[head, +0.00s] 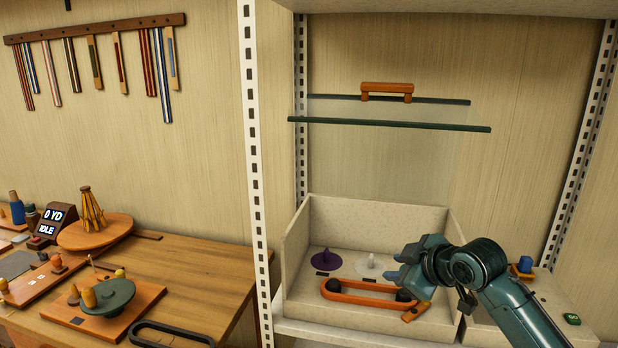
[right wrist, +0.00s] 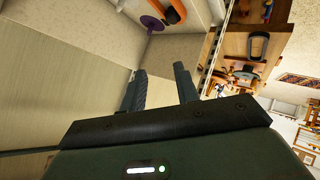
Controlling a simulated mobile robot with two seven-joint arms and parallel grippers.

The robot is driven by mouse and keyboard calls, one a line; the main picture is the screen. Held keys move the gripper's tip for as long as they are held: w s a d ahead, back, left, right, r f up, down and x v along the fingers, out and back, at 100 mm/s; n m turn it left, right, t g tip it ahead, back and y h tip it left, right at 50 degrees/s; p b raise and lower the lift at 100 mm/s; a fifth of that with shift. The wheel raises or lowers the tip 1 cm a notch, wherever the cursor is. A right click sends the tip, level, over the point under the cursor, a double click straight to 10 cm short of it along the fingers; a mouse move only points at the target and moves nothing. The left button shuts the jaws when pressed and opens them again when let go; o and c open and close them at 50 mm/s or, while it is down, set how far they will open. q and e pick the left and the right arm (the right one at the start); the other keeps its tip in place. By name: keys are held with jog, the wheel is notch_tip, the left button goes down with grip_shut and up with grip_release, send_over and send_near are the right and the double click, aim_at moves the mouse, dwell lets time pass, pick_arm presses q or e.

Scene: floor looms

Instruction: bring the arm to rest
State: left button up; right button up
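My right arm comes in from the lower right in the head view. My right gripper (head: 400,266) is over the right part of a speckled pale bin (head: 302,252) on the shelf. In the right wrist view its two fingers (right wrist: 160,78) stand apart with nothing seen between them, so it is open and empty. Below and left of it in the head view are a purple disc with a peg (head: 326,261), a white disc with a peg (head: 367,267) and a long orange loop (head: 350,297) with dark ends. The gripper hides part of the bin. My left gripper is not seen.
A glass panel (head: 390,124) with an orange handle (head: 387,90) is raised above the bin. A white slotted post (head: 252,150) stands at left. A box with a green GO button (head: 572,319) is at right. The wooden table (head: 205,270) holds a display reading IDLE (head: 48,229).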

jog(key=s+a+f+m, duration=0.2)
jog(key=s+f+m, duration=0.1)
jog(key=s+f, duration=0.8)
jog(key=s+a+f+m, duration=0.1)
jog(key=s+f+m, duration=0.3)
jog(key=s+f, duration=0.7)
jog(key=s+f+m+h, duration=0.1)
jog(key=s+f+m, duration=0.1)
jog(key=s+f, duration=0.5)
jog(key=shift+s+d+h, duration=0.4)
jog(key=shift+s, duration=0.8)
